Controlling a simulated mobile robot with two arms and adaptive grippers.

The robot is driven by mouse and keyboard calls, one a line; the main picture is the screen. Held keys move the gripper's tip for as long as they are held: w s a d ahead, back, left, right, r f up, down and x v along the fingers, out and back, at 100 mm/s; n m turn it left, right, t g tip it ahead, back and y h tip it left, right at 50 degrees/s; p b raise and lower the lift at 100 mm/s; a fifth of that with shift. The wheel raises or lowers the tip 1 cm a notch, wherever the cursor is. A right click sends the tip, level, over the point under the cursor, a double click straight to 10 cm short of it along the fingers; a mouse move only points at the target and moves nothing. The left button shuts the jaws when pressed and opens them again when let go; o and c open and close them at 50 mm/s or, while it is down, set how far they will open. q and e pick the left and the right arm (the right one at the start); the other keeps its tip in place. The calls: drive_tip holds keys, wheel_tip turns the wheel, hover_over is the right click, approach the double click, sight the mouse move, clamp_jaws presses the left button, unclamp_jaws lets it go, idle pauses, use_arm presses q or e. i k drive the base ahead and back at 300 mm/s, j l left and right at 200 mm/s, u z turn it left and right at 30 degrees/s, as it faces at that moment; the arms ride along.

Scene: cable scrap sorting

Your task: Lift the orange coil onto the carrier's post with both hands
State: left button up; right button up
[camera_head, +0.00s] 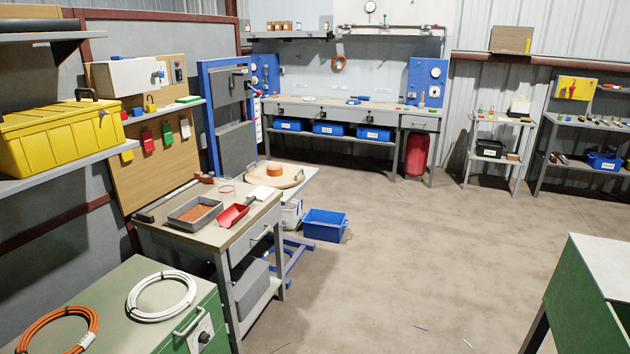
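An orange coil (66,312) lies flat on the green cabinet top (112,290) at the lower left, with dark ties and a white tag. The picture's bottom edge cuts off part of it. A white coil (187,281) lies beside it to the right, apart from it. I cannot make out the carrier's post for certain. A low blue frame (298,257) stands on the floor by the workbench, partly hidden, with a blue loop near it. Neither of my grippers is in view.
A workbench (160,230) holds a grey tray (194,219) and red scoop (232,215). A blue bin (325,225) sits on the floor behind it. A green and white unit (590,290) stands at the right. The concrete floor (420,250) between is largely clear.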

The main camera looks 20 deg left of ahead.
sight(274, 175)
drive_tip(key=i+u, duration=0.1)
drive_tip(key=i, duration=0.55)
drive_tip(key=i+l+u, duration=0.1)
drive_tip(key=i, duration=0.6)
drive_tip(key=i+l+u, duration=0.1)
drive_tip(key=i+l, duration=0.15)
drive_tip(key=i, duration=0.4)
